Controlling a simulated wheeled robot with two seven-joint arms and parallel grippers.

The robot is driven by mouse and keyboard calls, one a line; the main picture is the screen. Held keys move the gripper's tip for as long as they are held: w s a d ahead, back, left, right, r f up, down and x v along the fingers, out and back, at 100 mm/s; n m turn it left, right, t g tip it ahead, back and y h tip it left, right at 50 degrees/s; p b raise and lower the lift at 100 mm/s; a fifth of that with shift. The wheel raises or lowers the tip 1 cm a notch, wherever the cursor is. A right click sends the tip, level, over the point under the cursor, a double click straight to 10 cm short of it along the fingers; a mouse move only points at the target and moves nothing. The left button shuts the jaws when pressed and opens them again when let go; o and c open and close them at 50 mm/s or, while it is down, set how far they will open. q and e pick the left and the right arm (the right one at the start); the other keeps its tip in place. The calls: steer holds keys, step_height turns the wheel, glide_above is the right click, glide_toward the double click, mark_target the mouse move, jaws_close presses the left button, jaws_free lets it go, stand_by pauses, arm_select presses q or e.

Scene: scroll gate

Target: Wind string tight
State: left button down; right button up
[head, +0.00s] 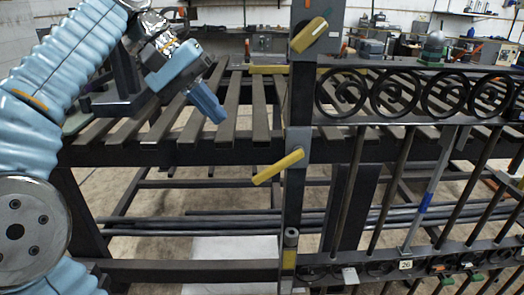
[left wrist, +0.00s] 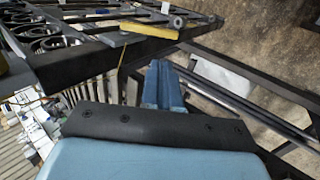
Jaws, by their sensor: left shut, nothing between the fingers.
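My left gripper (head: 207,103) is in front of the slatted bench, left of the gate post (head: 299,110). Its blue fingers are shut and empty; they also show in the left wrist view (left wrist: 163,85). A yellow lever (head: 278,167) juts left from the post, lower than and right of the fingertips, apart from them. A second yellow lever (head: 310,35) sits at the post's top. In the left wrist view a yellow bar (left wrist: 150,29) lies beyond the fingers. I cannot clearly make out a string; a thin pale line (left wrist: 122,75) there may be one. My right gripper is out of view.
The dark scroll gate (head: 420,120) with upright bars fills the right side. The slatted steel bench (head: 165,130) stands behind my left arm. Long rods (head: 230,221) lie low beneath it. A number tag (head: 405,265) is on the lower rail. Open space lies between fingers and post.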

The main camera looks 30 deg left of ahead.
mark_target(256, 176)
arm_select(q)
steer(key=b+x, duration=0.1)
steer(key=x, duration=1.1)
steer(key=shift+w+d+f+b, duration=0.1)
steer(key=shift+d+f+b, duration=0.05)
steer(key=shift+f+b, duration=0.25)
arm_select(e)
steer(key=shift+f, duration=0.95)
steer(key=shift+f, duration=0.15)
